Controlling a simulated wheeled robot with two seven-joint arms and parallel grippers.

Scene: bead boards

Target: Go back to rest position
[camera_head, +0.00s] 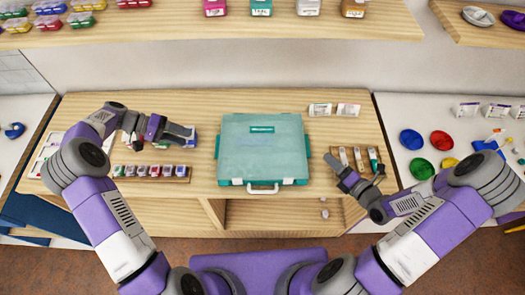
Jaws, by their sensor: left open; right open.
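My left gripper (186,131) is over the left part of the wooden table, at the end of a purple and grey arm, above some small boxes it partly hides. It holds nothing that I can see. My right gripper (334,161) is low over the right part of the table, pointing left, beside the teal case and a small tray. It looks empty. Both grippers are open, though their finger gaps are small in this view.
A closed teal case (262,152) with a white handle lies mid-table. A rack of small containers (151,172) is left of it. A small wooden tray (357,155) is at right. Coloured bowls (441,140) sit on the right counter. A shelf (230,30) runs along the back.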

